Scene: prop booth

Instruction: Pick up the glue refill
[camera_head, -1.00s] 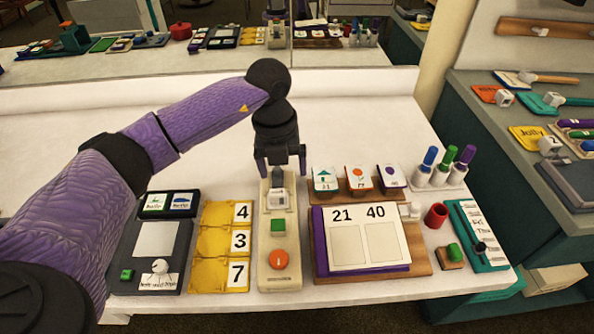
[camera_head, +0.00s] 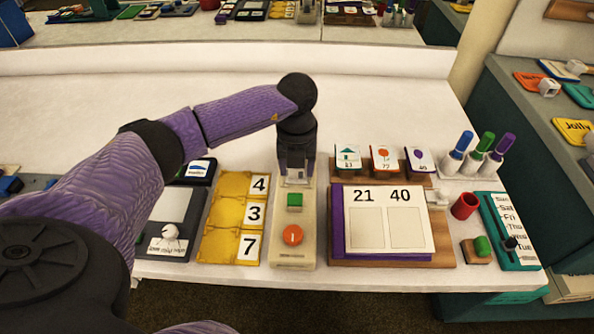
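My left gripper (camera_head: 297,172) points down over the far end of a long beige device (camera_head: 294,211), and its fingers are at a small pale grey and white piece (camera_head: 297,181) there. Whether they are closed on this piece cannot be made out. My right gripper is not in view.
Yellow number cards (camera_head: 230,215) lie left of the device. A board with "21 40" (camera_head: 390,245) lies to its right. Several small picture cards stand behind that board. White bottles with coloured caps (camera_head: 475,161) and a red cup (camera_head: 464,206) stand further right. The table behind is clear.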

